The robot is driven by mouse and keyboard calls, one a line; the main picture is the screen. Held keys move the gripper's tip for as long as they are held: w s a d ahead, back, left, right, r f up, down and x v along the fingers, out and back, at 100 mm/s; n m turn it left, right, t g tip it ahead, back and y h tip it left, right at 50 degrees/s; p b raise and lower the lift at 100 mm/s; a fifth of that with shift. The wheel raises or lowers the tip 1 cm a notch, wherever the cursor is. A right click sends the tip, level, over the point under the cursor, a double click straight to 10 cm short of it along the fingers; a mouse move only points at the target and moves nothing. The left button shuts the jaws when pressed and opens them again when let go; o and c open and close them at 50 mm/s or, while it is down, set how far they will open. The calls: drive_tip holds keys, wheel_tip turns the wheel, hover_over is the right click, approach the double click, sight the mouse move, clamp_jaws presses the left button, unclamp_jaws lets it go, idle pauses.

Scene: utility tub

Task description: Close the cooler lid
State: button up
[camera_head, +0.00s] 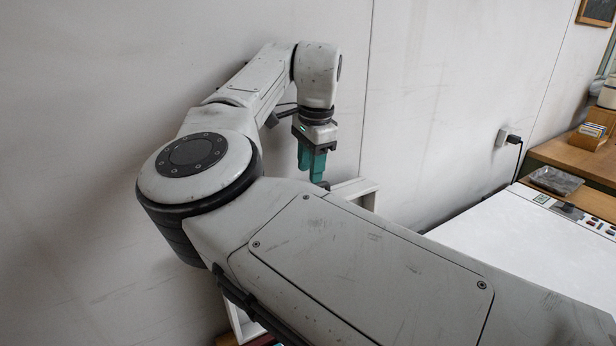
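I cannot make out a cooler or its lid in the head view; my own arm covers the middle and lower part of the picture and may hide them. My gripper (314,180) has teal fingers that point down, close to the pale wall and above a white frame (358,189). The fingers look close together, but at this size and angle I cannot tell whether there is a gap. I see no object between them.
A white flat-topped unit (520,250) with a small control strip stands at the right. Behind it is a wooden desk (575,160) with a grey packet (556,180) and a card box (588,136). A plugged-in cable (518,150) hangs from the wall.

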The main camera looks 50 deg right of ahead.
drive_tip(key=shift+w+f+p, duration=0.15)
drive_tip(key=shift+f, duration=0.9)
drive_tip(key=shift+w+f+p, duration=0.1)
drive_tip(key=shift+f+p, duration=0.05)
drive_tip(key=shift+f, duration=0.85)
clamp_jaws()
